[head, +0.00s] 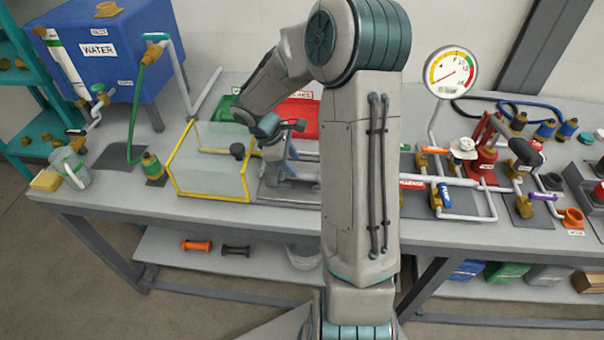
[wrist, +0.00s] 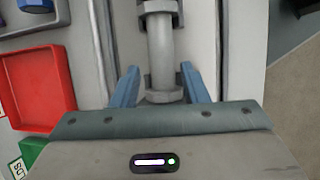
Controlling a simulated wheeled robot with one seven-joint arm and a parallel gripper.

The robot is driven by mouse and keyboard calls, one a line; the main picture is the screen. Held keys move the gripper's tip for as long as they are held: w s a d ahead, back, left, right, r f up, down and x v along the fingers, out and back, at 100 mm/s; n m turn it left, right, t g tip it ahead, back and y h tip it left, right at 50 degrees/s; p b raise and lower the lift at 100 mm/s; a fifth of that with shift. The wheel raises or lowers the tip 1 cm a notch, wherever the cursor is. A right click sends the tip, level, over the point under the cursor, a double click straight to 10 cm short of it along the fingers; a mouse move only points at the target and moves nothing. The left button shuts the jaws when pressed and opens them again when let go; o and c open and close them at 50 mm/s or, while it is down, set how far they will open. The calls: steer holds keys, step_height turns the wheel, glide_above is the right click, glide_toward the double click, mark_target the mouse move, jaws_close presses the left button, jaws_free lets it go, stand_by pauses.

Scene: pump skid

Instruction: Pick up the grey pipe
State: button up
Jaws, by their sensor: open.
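In the wrist view a grey pipe (wrist: 160,52) with collars at its ends lies between the two blue fingers of my gripper (wrist: 160,88). The fingers stand apart, one on each side of the pipe's near end, and I see a gap beside each. In the head view my gripper (head: 284,168) points down over a grey tray (head: 262,192) on the bench, right of the yellow-framed clear box. The pipe is mostly hidden there behind my gripper and arm.
The yellow-framed clear box (head: 212,172) stands close to the left of my gripper. A red bin (head: 300,112) and a green bin (head: 222,108) are behind it. A blue water tank (head: 100,55) stands at the back left. A gauge (head: 450,72) and pipework are right of my arm.

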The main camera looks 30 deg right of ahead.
mark_target(299, 171)
steer(key=shift+p+x, duration=0.45)
steer(key=shift+x, duration=2.15)
steer(key=shift+s, duration=0.15)
jaws_close()
steer(key=shift+r, duration=0.1)
